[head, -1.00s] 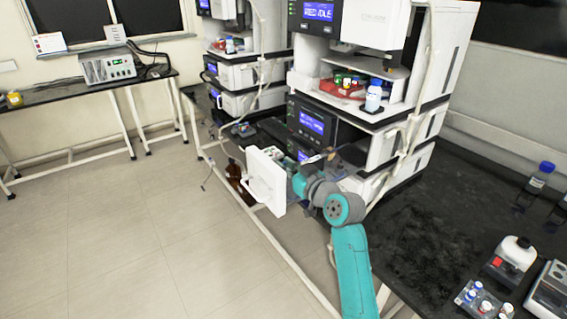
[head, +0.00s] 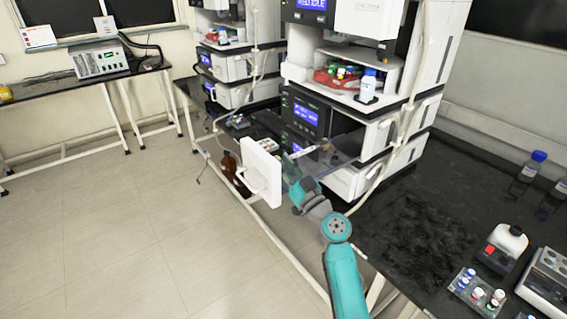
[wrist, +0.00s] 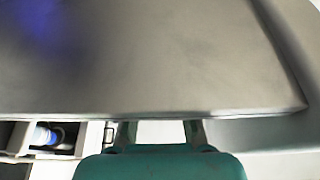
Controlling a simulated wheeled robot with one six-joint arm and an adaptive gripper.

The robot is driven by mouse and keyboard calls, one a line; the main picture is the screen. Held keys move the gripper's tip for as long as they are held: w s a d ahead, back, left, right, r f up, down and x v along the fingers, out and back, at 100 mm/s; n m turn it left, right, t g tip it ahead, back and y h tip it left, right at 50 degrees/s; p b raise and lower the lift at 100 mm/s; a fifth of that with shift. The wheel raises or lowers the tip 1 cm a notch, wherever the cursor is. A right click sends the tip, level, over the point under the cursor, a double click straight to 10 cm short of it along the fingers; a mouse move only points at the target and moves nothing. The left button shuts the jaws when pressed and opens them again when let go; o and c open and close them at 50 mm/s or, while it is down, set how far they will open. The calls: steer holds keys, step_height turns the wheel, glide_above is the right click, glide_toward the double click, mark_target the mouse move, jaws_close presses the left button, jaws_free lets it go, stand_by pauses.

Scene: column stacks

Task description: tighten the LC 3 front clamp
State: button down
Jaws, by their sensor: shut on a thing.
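The near instrument stack (head: 345,125) stands on the black bench, and no LC 3 label is readable. A white door-like panel with a handle (head: 262,172) stands out from the bench front, left of my gripper. My gripper (head: 292,168) is between this panel and the stack. A short pale rod (head: 305,151) shows just above it. In the wrist view a large grey surface fills the top and hides my fingertips; my fingers (wrist: 160,131) reach up behind its lower edge. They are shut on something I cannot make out. I cannot identify the front clamp.
A second stack (head: 235,70) stands farther left. A brown bottle (head: 229,163) is behind the white panel. A blue-capped bottle (head: 368,86) stands on the near stack's shelf. The floor at left is clear.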

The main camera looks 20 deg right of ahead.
steer(key=shift+f, duration=0.1)
stand_by(0.5)
steer(key=c, duration=1)
jaws_free()
steer(key=shift+c, duration=0.2)
steer(key=v, duration=1.2)
steer(key=shift+f, duration=0.3)
